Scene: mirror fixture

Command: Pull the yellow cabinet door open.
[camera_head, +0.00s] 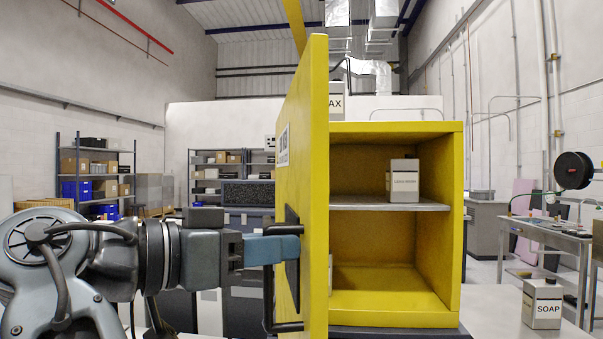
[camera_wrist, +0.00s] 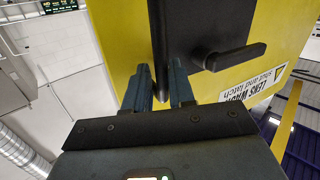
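The yellow cabinet door (camera_head: 313,150) stands wide open, swung out toward the head camera and seen almost edge-on. It fills the top of the wrist view (camera_wrist: 118,45). Its black pull handle (camera_head: 268,310) is on the left face. My gripper (camera_head: 290,247) reaches that handle from the left. In the wrist view, the two blue-grey fingers (camera_wrist: 161,88) lie on either side of the dark handle bar and appear shut on it; the contact is partly hidden. A black lever (camera_wrist: 236,57) sits beside them on the door. The yellow cabinet (camera_head: 453,200) is open to view.
A labelled box (camera_head: 403,182) stands on the cabinet's grey shelf (camera_head: 350,203). A soap container (camera_head: 542,303) stands on the surface to the right. Another container (camera_head: 337,103) is on top of the cabinet, partly behind the door. A workbench (camera_head: 545,230) stands farther right.

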